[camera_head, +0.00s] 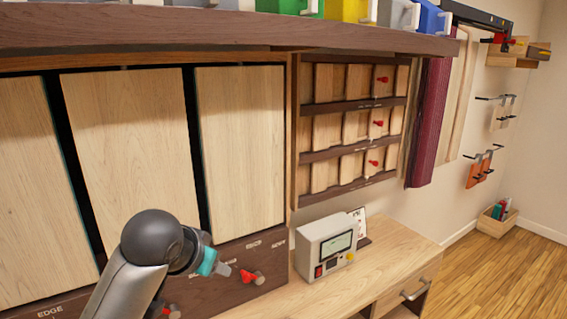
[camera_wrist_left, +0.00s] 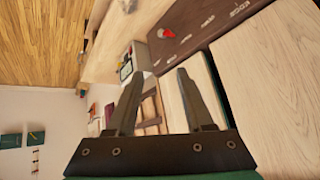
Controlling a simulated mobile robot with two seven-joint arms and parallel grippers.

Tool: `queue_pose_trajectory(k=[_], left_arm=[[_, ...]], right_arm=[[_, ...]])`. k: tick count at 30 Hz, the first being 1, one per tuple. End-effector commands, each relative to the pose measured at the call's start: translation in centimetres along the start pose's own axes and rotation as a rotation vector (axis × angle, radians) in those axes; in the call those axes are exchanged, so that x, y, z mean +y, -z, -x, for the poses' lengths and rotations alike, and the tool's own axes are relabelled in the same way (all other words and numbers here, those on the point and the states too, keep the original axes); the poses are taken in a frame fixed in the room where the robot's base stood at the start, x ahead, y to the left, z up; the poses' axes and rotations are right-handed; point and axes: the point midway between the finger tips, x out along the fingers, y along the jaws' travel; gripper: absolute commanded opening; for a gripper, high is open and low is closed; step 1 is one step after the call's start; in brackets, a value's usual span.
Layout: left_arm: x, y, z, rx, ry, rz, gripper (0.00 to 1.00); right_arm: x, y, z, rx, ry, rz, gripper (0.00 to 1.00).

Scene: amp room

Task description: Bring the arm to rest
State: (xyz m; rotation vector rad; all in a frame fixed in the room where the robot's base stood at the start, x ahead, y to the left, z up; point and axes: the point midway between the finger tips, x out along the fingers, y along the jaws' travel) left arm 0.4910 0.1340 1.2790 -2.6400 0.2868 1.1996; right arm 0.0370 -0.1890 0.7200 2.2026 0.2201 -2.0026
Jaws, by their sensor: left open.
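My left arm comes in from the bottom left in the head view, in front of the wooden panels. Its gripper (camera_head: 222,268) is beside a red knob (camera_head: 253,277) on the dark lower rail; I cannot tell the exact gap in this view. In the left wrist view the two dark fingers of my left gripper (camera_wrist_left: 158,72) stand apart with nothing held between them. A red knob (camera_wrist_left: 167,33) shows beyond the fingers there. My right gripper is in neither view.
Tall wooden panels (camera_head: 130,140) fill the left. A grey meter box (camera_head: 326,246) stands on the wooden bench (camera_head: 385,262). A dark shelf (camera_head: 230,32) with coloured bins runs overhead. A slotted rack (camera_head: 350,125) hangs right of the panels.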

Motion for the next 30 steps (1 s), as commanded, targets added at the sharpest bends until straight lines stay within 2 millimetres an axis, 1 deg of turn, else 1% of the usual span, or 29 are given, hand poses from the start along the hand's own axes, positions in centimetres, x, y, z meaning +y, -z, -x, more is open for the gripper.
queue_pose_trajectory(k=[1,3,5,6,8,9,14,15,17,18,21,24,30], left_arm=[[0.9,-2.3,-0.8,-0.024,-0.016,0.007,0.52],[1.8,-4.9,-1.5,-0.05,-0.031,0.015,0.52],[2.5,-7.2,-1.9,-0.071,-0.041,0.022,0.52],[2.9,-8.7,-2.2,-0.087,-0.047,0.029,0.52],[3.6,-11.0,-2.4,-0.11,-0.056,0.038,0.52],[4.0,-12.6,-2.4,-0.126,-0.059,0.044,0.52],[5.4,-18.6,-2.1,-0.192,-0.068,0.073,0.52],[5.8,-20.1,-1.8,-0.208,-0.07,0.081,0.52],[6.2,-22.3,-1.4,-0.235,-0.068,0.092,0.52],[6.4,-23.7,-1.0,-0.253,-0.067,0.098,0.52],[6.9,-26.7,-0.1,-0.292,-0.06,0.113,0.52],[7.2,-29.2,1.0,-0.328,-0.051,0.124,0.52],[7.5,-33.3,3.0,-0.393,-0.031,0.14,0.52]], right_arm=[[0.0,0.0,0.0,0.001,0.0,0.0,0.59],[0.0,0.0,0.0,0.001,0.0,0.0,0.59],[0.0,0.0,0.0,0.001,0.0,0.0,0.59],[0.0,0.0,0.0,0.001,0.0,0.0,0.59],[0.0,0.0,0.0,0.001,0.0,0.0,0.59],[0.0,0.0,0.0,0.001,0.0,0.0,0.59],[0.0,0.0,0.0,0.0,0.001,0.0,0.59],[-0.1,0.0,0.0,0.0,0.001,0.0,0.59],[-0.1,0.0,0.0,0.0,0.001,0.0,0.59],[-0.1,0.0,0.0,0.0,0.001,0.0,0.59],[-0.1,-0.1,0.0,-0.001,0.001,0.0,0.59],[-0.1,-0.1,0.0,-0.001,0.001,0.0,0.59],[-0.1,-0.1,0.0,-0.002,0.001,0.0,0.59]])
